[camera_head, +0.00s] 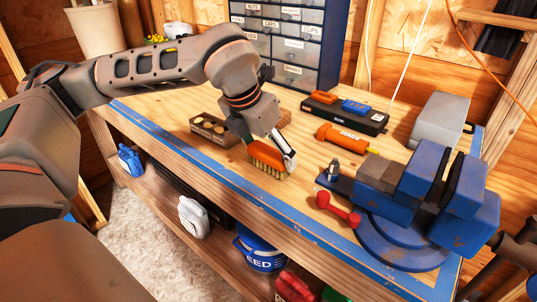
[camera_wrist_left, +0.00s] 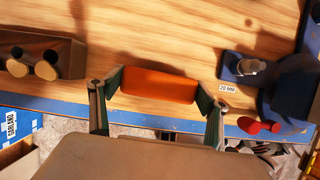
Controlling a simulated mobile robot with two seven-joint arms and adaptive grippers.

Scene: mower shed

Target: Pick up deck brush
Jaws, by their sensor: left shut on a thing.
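The deck brush (camera_head: 266,152) has an orange block with pale bristles pointing down. It is at the front part of the wooden bench, close to the blue front edge strip. My left gripper (camera_head: 281,152) is shut on its block from above. In the left wrist view the orange block (camera_wrist_left: 160,86) lies crosswise between the two fingers, with one finger at each end. I cannot tell whether the bristles touch the bench top. My right gripper is not in view.
A brown block with round holes (camera_head: 213,130) stands left of the brush. A large blue vise (camera_head: 405,205), a red dumbbell-shaped thing (camera_head: 338,210) and an orange cylinder (camera_head: 342,138) are to the right. A drawer cabinet (camera_head: 282,35) stands behind.

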